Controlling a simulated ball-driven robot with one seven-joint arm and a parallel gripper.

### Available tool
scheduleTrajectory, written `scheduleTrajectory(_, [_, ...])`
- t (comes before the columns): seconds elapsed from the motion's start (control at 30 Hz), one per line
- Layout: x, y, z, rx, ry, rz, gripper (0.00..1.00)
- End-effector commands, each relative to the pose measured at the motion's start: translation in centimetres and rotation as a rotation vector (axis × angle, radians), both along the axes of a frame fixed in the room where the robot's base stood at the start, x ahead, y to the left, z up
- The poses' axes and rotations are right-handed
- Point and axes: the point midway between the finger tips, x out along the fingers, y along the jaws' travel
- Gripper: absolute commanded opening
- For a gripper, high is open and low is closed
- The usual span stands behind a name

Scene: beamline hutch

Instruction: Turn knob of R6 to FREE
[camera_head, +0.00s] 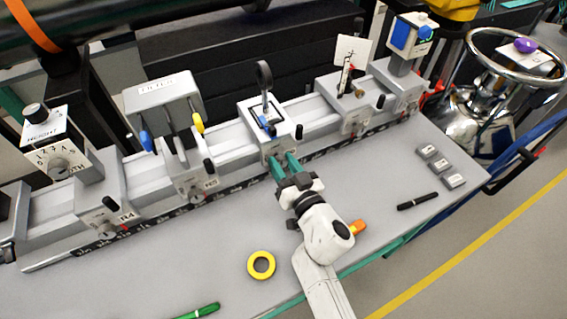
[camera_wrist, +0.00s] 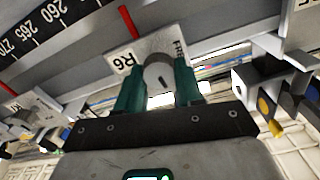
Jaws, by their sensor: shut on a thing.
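The R6 carriage (camera_head: 262,125) sits on the rail at the middle of the table in the head view. Its front plate (camera_wrist: 122,62) reads R6 at the left and FR, partly cut off, at the right in the wrist view. The round grey knob (camera_wrist: 158,73) is on that plate, with a dark mark on its face. My gripper (camera_head: 284,165) reaches the R6 front from the near side. In the wrist view its two green fingers (camera_wrist: 158,88) are shut on the knob, one on each side. In the head view the fingers hide the knob.
Carriages R4 (camera_head: 105,208) and R5 (camera_head: 196,180) stand to the left on the rail. Yellow tape (camera_head: 261,265), a black pen (camera_head: 417,201), a green pen (camera_head: 197,312) and small grey blocks (camera_head: 440,165) lie on the table. The table front is mostly clear.

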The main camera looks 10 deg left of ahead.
Motion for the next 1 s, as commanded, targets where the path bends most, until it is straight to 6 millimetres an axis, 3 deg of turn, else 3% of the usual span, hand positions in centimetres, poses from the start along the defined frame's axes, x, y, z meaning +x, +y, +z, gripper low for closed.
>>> scheduleTrajectory(1.0, [-0.28,0.33,-0.32,-0.775,-0.521,-0.001,0.06])
